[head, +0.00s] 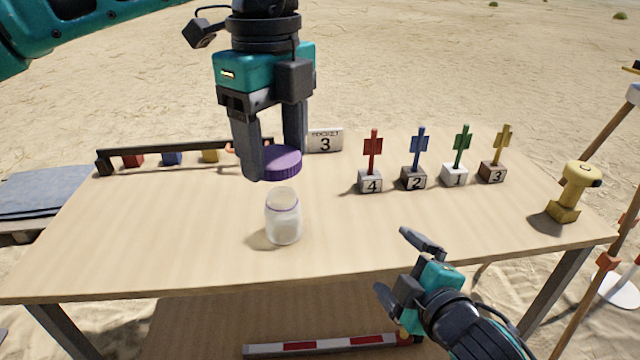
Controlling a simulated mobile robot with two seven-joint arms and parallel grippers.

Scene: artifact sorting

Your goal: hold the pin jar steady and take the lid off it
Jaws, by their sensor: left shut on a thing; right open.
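The pin jar (283,222) is a clear jar standing upright and uncovered on the table, left of centre. Its contents are too faint to tell. My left gripper (272,158) is shut on the purple lid (281,163) and holds it in the air above the jar, apart from its rim. My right gripper (392,263) is open and empty at the table's front edge, to the right of the jar and not touching it.
Red, blue, green and yellow markers on numbered blocks (370,181) stand at the back right. A sign with a 3 (325,141) stands behind the lid. A dark rack (180,149) is at the back left. A yellow instrument (574,190) stands at the right edge.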

